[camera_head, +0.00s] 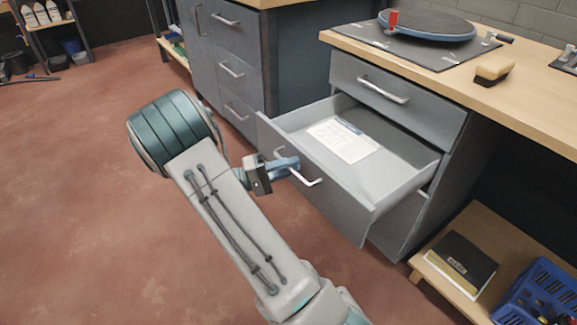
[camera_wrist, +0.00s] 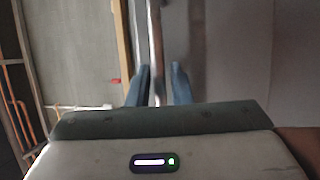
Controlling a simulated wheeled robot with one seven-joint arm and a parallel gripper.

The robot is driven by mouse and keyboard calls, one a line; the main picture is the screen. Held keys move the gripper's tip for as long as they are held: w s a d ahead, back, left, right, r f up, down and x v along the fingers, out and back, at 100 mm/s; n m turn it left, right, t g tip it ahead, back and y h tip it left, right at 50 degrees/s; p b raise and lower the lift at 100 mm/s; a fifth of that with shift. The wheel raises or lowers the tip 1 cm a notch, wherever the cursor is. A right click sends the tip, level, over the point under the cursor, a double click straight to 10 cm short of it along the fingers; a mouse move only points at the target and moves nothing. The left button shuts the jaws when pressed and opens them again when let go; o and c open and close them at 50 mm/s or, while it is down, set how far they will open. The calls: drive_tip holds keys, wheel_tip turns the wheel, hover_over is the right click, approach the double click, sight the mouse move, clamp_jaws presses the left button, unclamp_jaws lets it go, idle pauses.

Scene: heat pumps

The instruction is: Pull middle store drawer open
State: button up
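The middle store drawer (camera_head: 365,199) is grey and stands well pulled out of the cabinet, below a shut top drawer (camera_head: 420,108). A white sheet (camera_head: 342,141) with a small blue item lies inside it. Its pale bar handle (camera_head: 306,181) is on the front. My gripper (camera_head: 288,166) is at the handle's left part, in front of the drawer. In the wrist view the two blue fingers (camera_wrist: 160,84) stand apart on either side of the handle bar (camera_wrist: 156,45), with gaps showing beside it, so they look open around it.
A wooden worktop (camera_head: 470,85) with a dark turntable (camera_head: 428,25) and a brush (camera_head: 493,70) is above the drawers. A low shelf at bottom right holds a black book (camera_head: 459,262) and a blue crate (camera_head: 540,295). Red floor (camera_head: 80,200) at left is clear.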

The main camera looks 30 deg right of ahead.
drive_tip(key=p+v, duration=0.3)
drive_tip(key=v, duration=1.1)
drive_tip(key=shift+p, duration=0.3)
drive_tip(key=s+d+r+y+p, duration=0.1)
drive_tip(key=s+r+y+p, duration=0.3)
drive_tip(key=r, duration=0.3)
drive_tip(key=s+d+r+n+y+p, duration=0.1)
drive_tip(key=s+d+r+y+p, duration=0.2)
drive_tip(key=r+p, duration=0.45)
drive_tip(key=s+r+y+p, duration=0.3)
drive_tip(key=r+y+p, duration=0.15)
drive_tip(key=r, duration=0.35)
drive_tip(key=s+a+r+n+t+y+p, duration=0.1)
drive_tip(key=s+r+t+y+p, duration=0.3)
drive_tip(key=r+p, duration=0.4)
drive_tip(key=s+a+r+n+t+y+p, duration=0.1)
drive_tip(key=s+a+r+t+y+p, duration=0.2)
drive_tip(key=r+p, duration=0.6)
wheel_tip(320, 180, up, 6)
drive_tip(key=s+a+t, duration=0.1)
drive_tip(key=s, duration=0.1)
drive_tip(key=shift+s+n+y, duration=0.35)
drive_tip(key=shift+n, duration=0.05)
